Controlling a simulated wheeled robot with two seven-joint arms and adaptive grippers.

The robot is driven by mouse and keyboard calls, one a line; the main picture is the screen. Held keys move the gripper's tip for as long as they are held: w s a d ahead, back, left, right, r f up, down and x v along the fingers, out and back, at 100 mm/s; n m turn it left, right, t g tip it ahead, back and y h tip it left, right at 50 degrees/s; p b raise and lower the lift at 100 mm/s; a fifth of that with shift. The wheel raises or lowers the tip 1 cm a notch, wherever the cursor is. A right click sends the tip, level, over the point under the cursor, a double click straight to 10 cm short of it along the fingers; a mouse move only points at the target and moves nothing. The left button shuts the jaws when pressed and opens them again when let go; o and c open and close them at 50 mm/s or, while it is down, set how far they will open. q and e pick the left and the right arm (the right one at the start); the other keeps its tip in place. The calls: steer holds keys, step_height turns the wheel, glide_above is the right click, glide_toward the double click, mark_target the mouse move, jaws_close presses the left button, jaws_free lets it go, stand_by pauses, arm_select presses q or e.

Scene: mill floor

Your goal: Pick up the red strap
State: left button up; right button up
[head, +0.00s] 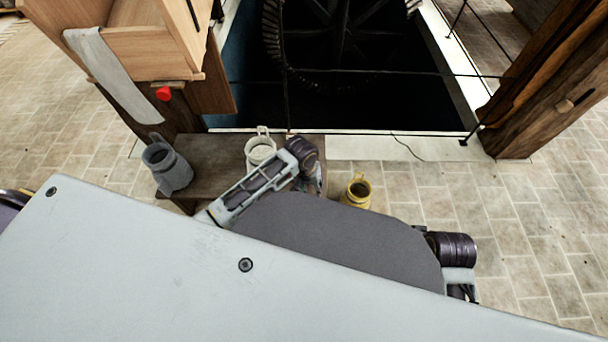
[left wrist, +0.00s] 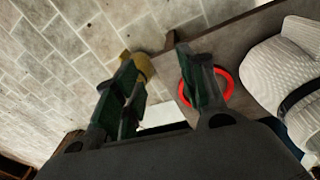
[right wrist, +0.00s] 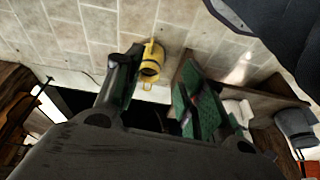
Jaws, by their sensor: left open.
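A red ring-like band (left wrist: 229,88), which I take for the red strap, lies on a dark bench top in the left wrist view. My left gripper (left wrist: 157,58) is open, its right finger in front of the band and covering part of it. I cannot tell whether they touch. Nothing is held between its fingers. In the head view I cannot make out the band near my arm; a separate small red thing (head: 163,93) hangs by the wooden cabinet. My right gripper (right wrist: 161,58) is open and empty in its wrist view.
The bench (head: 205,152) carries a white jug (head: 260,149) and a grey jug (head: 166,168). A yellow jug (head: 357,190) stands to the right of the bench. Behind is a dark wheel pit (head: 350,100) with thin rails. Tiled floor at right is clear.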

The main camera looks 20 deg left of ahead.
arm_select(q)
steer(key=w+a+f+n+y, duration=0.1)
steer(key=w+a+f+n, duration=0.1)
steer(key=w+a, duration=0.2)
steer(key=shift+w+f+n+g, duration=0.35)
steer(key=shift+w+n+g, duration=0.05)
steer(key=shift+w, duration=0.75)
arm_select(e)
steer(key=shift+s+a+f+y, duration=0.3)
steer(key=shift+a+f, duration=0.3)
steer(key=shift+a, duration=0.25)
arm_select(q)
step_height(320, 180, down, 7)
steer(key=b, duration=0.3)
steer(key=shift+r, duration=0.15)
steer(key=shift+f+b, duration=0.45)
steer(key=shift+f, duration=0.5)
arm_select(e)
steer(key=shift+t+y, duration=0.6)
steer(key=f, duration=0.1)
steer(key=a+f, duration=0.1)
steer(key=f, duration=0.1)
steer(key=w+a+f, duration=0.1)
steer(key=f, duration=0.1)
steer(key=shift+a+f, duration=0.1)
steer(key=shift+f, duration=0.1)
